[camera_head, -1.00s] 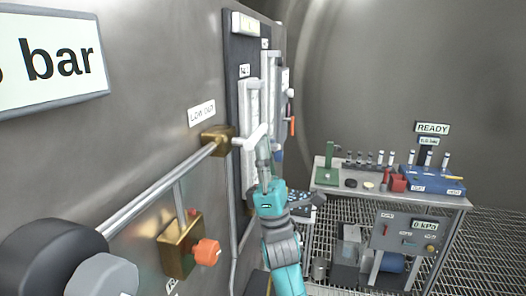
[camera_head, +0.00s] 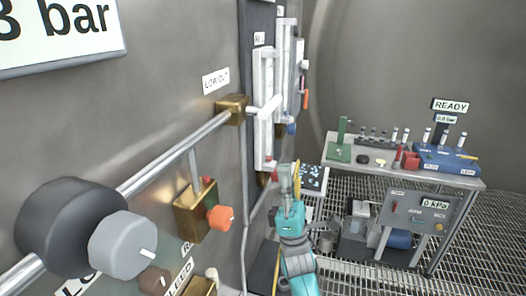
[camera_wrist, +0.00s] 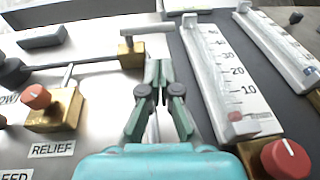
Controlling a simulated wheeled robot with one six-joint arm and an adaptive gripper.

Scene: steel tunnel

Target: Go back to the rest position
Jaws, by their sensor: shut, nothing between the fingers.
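My gripper (camera_head: 287,178) is in the lower middle of the head view, on my teal arm, in front of the steel wall panel and below the flow tubes. In the wrist view my gripper (camera_wrist: 158,72) has its fingers together with nothing between them. Behind the fingertips in that view are the brass valve block (camera_wrist: 131,54) with its T-handle and a graduated flow tube (camera_wrist: 228,82) to the right. The fingers look apart from both, though the exact gap is hard to tell.
An orange-knobbed brass valve (camera_head: 220,217), a large black-and-grey knob (camera_head: 122,246) and pipes stick out from the panel at left. A steel bench (camera_head: 400,172) with vials and a blue rack (camera_head: 447,158) stands at right. Grating floor (camera_head: 485,240) shows beyond it.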

